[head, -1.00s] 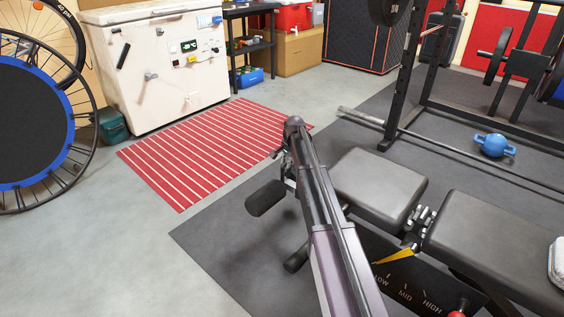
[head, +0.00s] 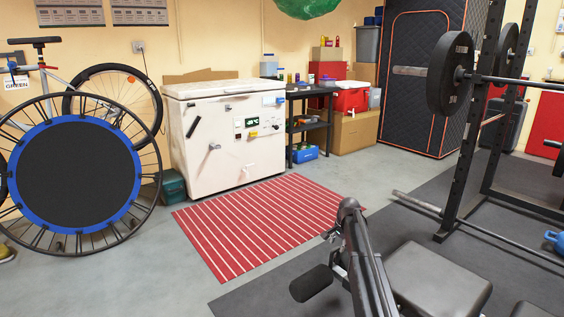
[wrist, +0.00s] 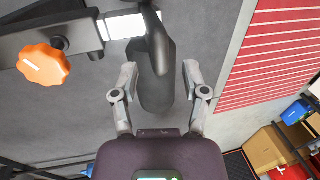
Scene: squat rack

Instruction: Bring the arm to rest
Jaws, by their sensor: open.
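My gripper (wrist: 160,82) shows in the wrist view with its two grey fingers spread apart. It is open, with nothing clamped between the fingers. A dark padded part (wrist: 156,88), seemingly a bench roller, shows beyond and between the fingers; I cannot tell how far below it lies. In the head view my arm (head: 368,265) rises from the bottom edge beside the weight bench (head: 438,283). The gripper is mostly hidden behind the arm there. A black foam roller (head: 312,284) of the bench shows just left of the arm.
An orange knob (wrist: 43,64) on the bench frame is left of the fingers. A red striped mat (head: 258,222) lies beyond the arm. A white chest freezer (head: 225,145) stands behind it. The squat rack (head: 466,160) with its barbell is right.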

